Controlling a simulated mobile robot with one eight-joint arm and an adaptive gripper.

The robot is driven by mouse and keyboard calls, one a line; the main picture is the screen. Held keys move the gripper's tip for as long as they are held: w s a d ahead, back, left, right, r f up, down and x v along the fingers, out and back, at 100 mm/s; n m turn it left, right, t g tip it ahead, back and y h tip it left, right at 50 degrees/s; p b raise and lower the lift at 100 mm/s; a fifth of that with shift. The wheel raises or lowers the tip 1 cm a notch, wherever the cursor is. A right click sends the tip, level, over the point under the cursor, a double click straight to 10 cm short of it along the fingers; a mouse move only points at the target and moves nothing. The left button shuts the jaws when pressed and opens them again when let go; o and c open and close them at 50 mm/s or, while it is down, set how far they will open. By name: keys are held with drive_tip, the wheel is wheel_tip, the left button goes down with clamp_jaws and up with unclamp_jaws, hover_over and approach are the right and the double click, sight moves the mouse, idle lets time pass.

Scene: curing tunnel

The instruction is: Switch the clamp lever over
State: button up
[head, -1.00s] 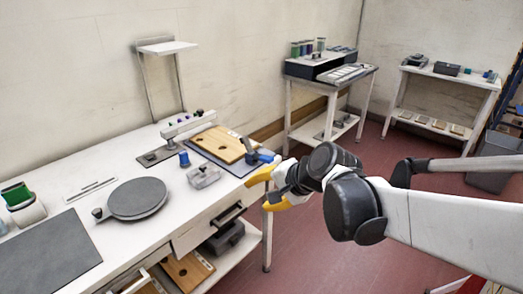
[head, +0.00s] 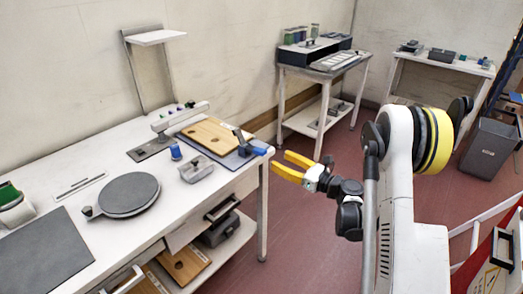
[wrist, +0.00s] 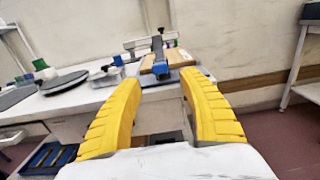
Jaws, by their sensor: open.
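The clamp lever (head: 241,136) is a dark arm with a blue end (head: 258,150), at the right edge of the white bench beside a wooden board (head: 209,134). My gripper (head: 287,166) has yellow fingers and is open and empty. It is just off the bench's right edge, to the right of the lever and apart from it. In the wrist view the gap between my fingertips (wrist: 158,80) faces the lever.
On the bench (head: 100,150) are a round grey turntable (head: 128,194), a clear box (head: 197,169), a blue cup (head: 176,152) and a grey mat (head: 40,253). A small table (head: 325,75) stands behind. Red floor right of the bench is open. A grey bin (head: 489,148) stands far right.

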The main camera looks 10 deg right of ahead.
sight(265, 153)
drive_tip(key=b+x, duration=0.2)
drive_tip(key=x, duration=0.7)
drive_tip(key=shift+a+f+b, duration=0.1)
drive_tip(key=shift+b, duration=0.25)
drive_tip(key=shift+w+a, duration=0.25)
drive_tip(key=shift+w, duration=0.15)
clamp_jaws()
